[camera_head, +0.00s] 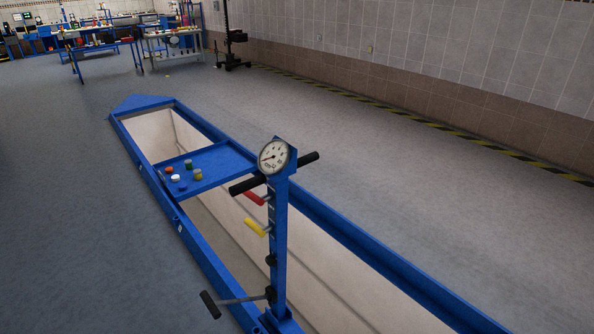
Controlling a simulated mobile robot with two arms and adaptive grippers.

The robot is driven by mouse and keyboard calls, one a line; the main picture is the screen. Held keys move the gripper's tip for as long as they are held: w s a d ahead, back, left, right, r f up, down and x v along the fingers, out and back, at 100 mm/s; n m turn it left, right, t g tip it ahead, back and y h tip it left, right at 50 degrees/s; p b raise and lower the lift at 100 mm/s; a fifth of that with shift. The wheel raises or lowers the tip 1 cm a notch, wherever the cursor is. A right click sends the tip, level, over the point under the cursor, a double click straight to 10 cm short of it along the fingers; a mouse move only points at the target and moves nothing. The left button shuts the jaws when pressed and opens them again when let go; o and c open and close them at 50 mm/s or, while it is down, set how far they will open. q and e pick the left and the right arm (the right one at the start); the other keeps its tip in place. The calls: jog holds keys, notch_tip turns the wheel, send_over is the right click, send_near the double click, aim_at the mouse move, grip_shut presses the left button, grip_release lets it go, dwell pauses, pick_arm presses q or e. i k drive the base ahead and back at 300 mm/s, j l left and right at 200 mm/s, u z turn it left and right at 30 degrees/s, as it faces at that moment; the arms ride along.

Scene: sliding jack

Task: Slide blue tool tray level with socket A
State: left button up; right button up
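A blue tool tray (217,162) spans the long pit across its width, toward its far half. Several small round items, red, white, green and yellow, sit on the tray's left part. A blue frame (366,243) runs around the pit. Small white marks (180,229) show on the frame's left side; I cannot read any letter on them, so I cannot tell which is socket A. A blue jack post (279,240) with a round gauge (274,157), black handles, and red and yellow levers stands at the near end. Neither of my grippers is in view.
The pit (325,277) is open and deep on the near side of the tray. Grey floor (70,220) is clear on both sides. A tiled wall with a yellow-black stripe (440,145) runs along the right. Workbenches (172,42) stand far back left.

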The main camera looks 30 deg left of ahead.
aim_at(221, 162)
jog(key=u, duration=1.6)
jog(key=i+j+u, duration=0.3)
jog(key=i+j, duration=0.15)
jog(key=i, duration=0.15)
jog(key=i+j+u, duration=0.15)
jog(key=i, duration=0.35)
jog(key=i+j+u, duration=0.2)
jog(key=i, duration=0.35)
jog(key=i+j, duration=0.1)
jog(key=i, duration=1.5)
jog(key=i+z, duration=0.15)
jog(key=i, duration=0.35)
jog(key=i+j+z, duration=0.15)
jog(key=i, duration=0.35)
jog(key=i+j+z, duration=0.1)
jog(key=i, duration=0.4)
